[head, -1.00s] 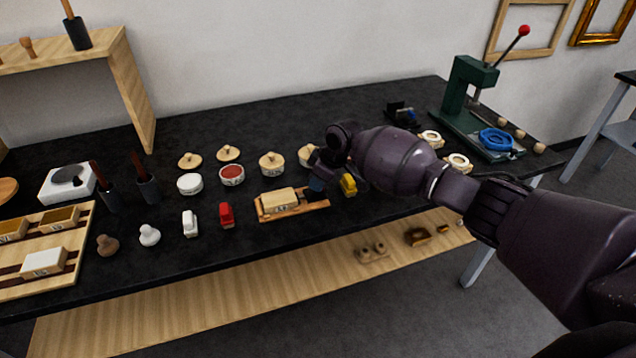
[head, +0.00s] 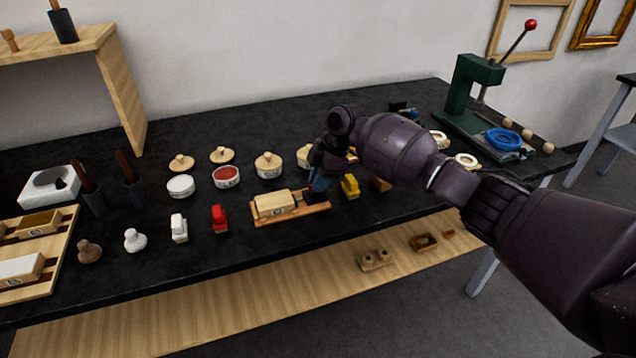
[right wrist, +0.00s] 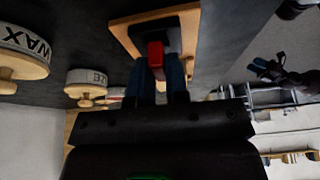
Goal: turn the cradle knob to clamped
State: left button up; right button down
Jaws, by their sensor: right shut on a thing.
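The cradle (head: 262,218) is a wooden base with a pale block (head: 275,202) lying on it, near the front of the black table. My right gripper (head: 318,183) is at the cradle's right end and partly covers it in the head view. In the right wrist view the blue fingers of my right gripper (right wrist: 160,72) are shut on the red knob (right wrist: 155,56), over a dark plate on the cradle's wooden base (right wrist: 125,32). The knob's setting cannot be read. What looks like my left gripper (right wrist: 266,68) shows small at the right of the wrist view; its jaws are unclear.
Lidded pots (head: 268,166) stand behind the cradle. A red stamp-like piece (head: 219,219) is to its left, a yellow one (head: 349,187) close on its right. A green press (head: 470,95) stands at the far right. The table front is mostly clear.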

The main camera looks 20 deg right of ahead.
jog(key=shift+f, duration=0.1)
dwell(0.4)
jog(key=c, duration=1.1)
grip_release()
jog(key=v, duration=1.1)
jog(key=shift+w+a+p, duration=0.1)
jog(key=shift+p, duration=0.25)
